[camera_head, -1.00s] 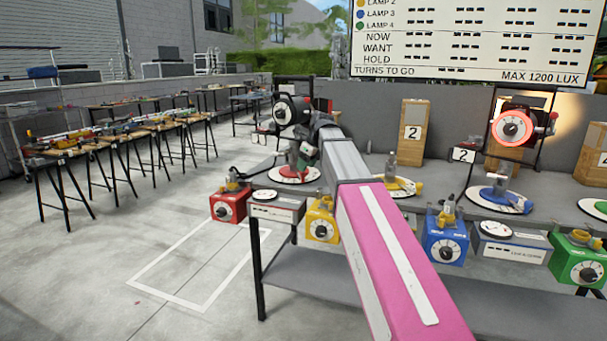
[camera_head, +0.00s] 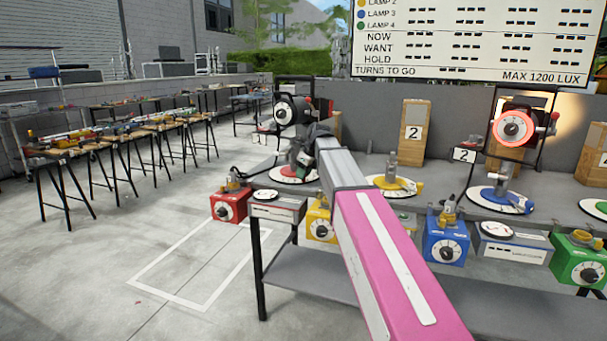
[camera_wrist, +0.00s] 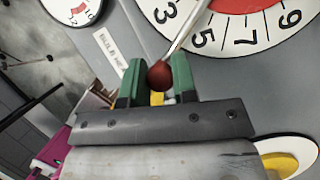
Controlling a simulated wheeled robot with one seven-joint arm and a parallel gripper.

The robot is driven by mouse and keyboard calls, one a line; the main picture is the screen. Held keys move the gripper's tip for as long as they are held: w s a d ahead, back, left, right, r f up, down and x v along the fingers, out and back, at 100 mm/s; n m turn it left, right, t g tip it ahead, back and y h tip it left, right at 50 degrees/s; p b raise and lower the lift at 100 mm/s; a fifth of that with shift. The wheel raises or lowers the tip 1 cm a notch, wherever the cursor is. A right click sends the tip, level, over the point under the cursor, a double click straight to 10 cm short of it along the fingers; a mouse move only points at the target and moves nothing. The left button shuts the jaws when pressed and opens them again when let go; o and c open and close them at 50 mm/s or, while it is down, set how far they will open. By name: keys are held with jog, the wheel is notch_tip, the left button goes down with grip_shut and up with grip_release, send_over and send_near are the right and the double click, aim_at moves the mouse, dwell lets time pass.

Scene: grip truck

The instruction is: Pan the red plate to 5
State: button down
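The red plate (camera_head: 291,174) is a white-rimmed disc under the left lamp (camera_head: 292,110), partly hidden by my arm. In the wrist view the plate's numbered white rim (camera_wrist: 225,40) shows 3, 5, 7 and 9 around a red middle. A thin metal rod crosses the rim between 3 and 5 and ends in a dark red ball knob (camera_wrist: 160,74). My gripper (camera_wrist: 158,72) has its green fingers on both sides of this knob, seemingly touching it.
A yellow plate (camera_head: 394,186) and a blue plate (camera_head: 499,200) stand further right on the grey bench. Red (camera_head: 229,206), yellow (camera_head: 320,226), blue (camera_head: 446,243) and green (camera_head: 580,263) dial boxes line its front.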

jog(key=shift+w+d+n+g, duration=0.3)
jog(key=shift+w+d+n, duration=0.05)
jog(key=shift+d+n, duration=0.45)
jog(key=shift+w+d+n+g, duration=0.3)
jog(key=shift+d+n, duration=0.4)
jog(key=shift+d, duration=0.2)
jog(key=shift+y, duration=0.3)
jog(key=c, duration=0.9)
grip_release()
jog(key=v, duration=1)
jog(key=shift+r, duration=0.4)
jog(key=shift+s+d, duration=0.1)
jog(key=shift+s, duration=0.05)
